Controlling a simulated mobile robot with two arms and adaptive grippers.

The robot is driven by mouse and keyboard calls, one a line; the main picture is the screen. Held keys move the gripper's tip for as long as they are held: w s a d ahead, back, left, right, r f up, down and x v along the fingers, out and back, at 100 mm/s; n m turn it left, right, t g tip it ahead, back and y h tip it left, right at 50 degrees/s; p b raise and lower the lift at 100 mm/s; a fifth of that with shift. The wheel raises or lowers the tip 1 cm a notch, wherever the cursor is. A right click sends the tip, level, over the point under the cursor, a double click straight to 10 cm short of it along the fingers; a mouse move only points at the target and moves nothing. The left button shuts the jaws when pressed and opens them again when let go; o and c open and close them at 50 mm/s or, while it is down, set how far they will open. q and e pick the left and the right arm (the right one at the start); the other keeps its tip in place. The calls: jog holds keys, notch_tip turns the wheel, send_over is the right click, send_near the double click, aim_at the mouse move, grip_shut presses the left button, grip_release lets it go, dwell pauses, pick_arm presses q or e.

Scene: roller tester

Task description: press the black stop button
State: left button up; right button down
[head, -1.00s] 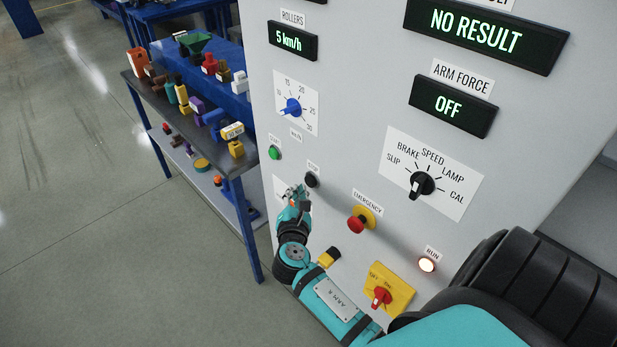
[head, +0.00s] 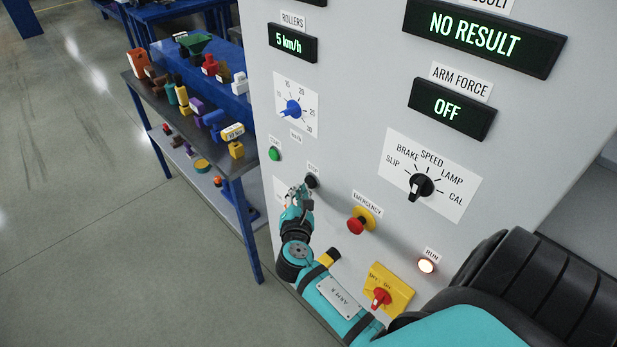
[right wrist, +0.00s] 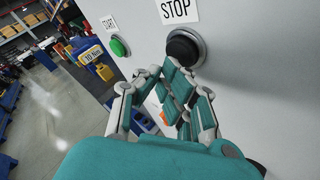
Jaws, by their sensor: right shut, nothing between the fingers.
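The black stop button (head: 312,181) is on the grey panel under its STOP label. In the right wrist view the stop button (right wrist: 183,47) is large and round in a grey ring. My right gripper (head: 304,192) is shut and empty, its tips just below and left of the button. In the right wrist view the right gripper (right wrist: 165,76) has its fingertips at the button's lower left edge; I cannot tell whether they touch it. The button's travel cannot be judged. My left gripper is out of view.
The green start button (head: 274,154) is up and left of the stop button. The red emergency button (head: 356,225) is to the right. The run lamp (head: 426,266) is lit, and the rollers display (head: 293,42) reads 5 km/h. A cluttered shelf (head: 228,167) stands left.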

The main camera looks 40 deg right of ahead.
jog(key=shift+d, duration=0.5)
dwell(0.6)
jog(key=shift+a, duration=0.9)
jog(key=a, duration=0.5)
jog(key=shift+s, duration=0.2)
dwell(0.7)
